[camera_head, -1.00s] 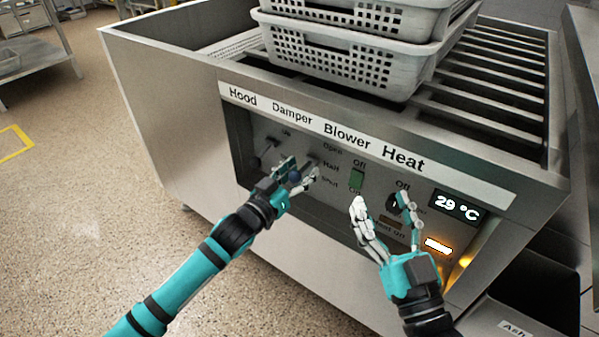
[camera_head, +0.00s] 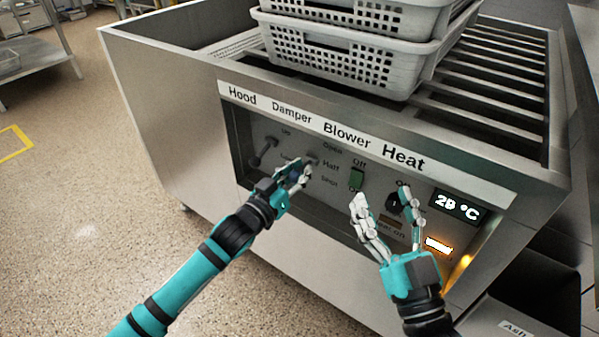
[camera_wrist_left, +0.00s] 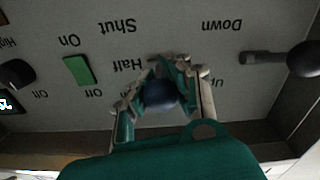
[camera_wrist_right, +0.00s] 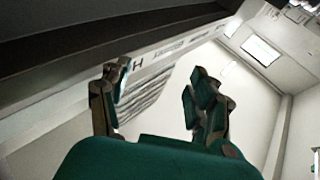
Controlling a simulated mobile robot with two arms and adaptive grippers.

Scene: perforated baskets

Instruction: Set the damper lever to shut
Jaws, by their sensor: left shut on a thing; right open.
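The damper lever's dark blue ball knob (camera_wrist_left: 160,93) sits between the fingers of my left gripper (camera_wrist_left: 165,82), which is shut on it. In the head view my left gripper (camera_head: 301,172) is at the panel under the Damper label (camera_head: 292,114), and its fingers hide much of the lever. The lever's grey mount (camera_head: 312,158) shows just behind the fingers. The Half mark (camera_wrist_left: 125,66) is close to the knob, and the Shut mark (camera_wrist_left: 118,27) is further off; in the head view Shut (camera_head: 329,181) is the lowest mark. My right gripper (camera_head: 383,212) is open and empty before the Heat controls.
The hood lever (camera_head: 262,152) is left of my left gripper. The green blower switch (camera_head: 357,178) and the black heat knob (camera_head: 395,204) are to the right. Stacked perforated baskets (camera_head: 350,60) stand on the rails above. The panel is recessed, with a lower ledge.

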